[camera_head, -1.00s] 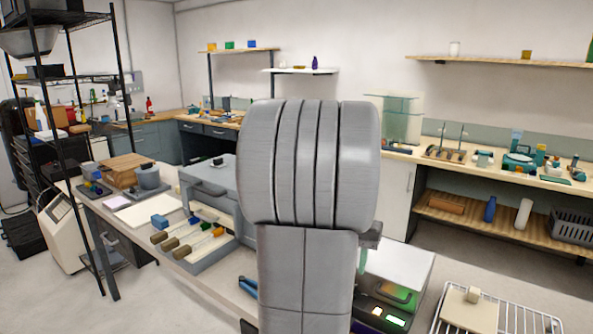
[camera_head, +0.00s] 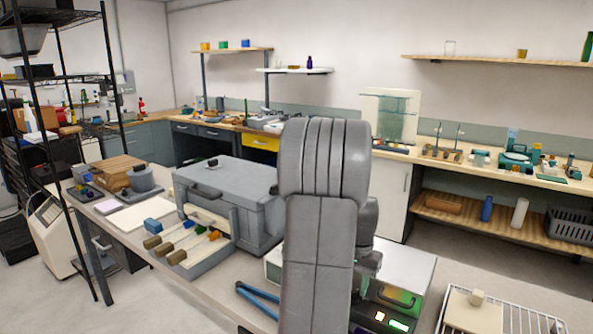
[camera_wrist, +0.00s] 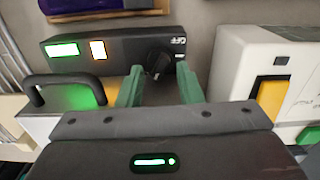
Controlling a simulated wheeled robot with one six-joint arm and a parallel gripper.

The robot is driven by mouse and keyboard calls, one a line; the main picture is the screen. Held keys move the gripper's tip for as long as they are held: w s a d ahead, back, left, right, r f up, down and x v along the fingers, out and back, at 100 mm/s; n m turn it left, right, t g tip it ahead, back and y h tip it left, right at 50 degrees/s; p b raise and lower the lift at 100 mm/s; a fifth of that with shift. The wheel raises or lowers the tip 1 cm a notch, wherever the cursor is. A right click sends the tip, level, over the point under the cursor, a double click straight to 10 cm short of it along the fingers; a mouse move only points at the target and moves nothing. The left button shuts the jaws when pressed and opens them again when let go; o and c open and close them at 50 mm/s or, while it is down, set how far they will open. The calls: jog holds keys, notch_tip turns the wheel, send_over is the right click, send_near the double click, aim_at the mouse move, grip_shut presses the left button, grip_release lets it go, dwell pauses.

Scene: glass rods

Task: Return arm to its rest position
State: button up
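My grey arm rises through the middle of the head view and hides part of the bench. My gripper (camera_wrist: 160,74) shows in the wrist view as two green fingers standing apart with nothing held between them. Beyond the fingertips is a dark control panel (camera_wrist: 118,60) with a black knob (camera_wrist: 158,62), lit displays and an "OFF" mark. The fingertips are close to the knob; I cannot tell whether they touch it. In the head view my gripper is hidden behind my arm, near a white-topped device (camera_head: 405,268) with a lit front.
A grey case (camera_head: 235,185) and a tray of handled tools (camera_head: 185,262) stand left of my arm. Blue tongs (camera_head: 255,297) lie near it. A wire rack (camera_head: 535,318) is at the front right. A white device with an orange switch (camera_wrist: 272,95) is close on the wrist view's right.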

jog(key=shift+f+m, duration=0.3)
jog(key=shift+f, duration=0.35)
jog(key=shift+r+m, duration=0.1)
jog(key=shift+m, duration=2.9)
jog(key=shift+r, duration=0.1)
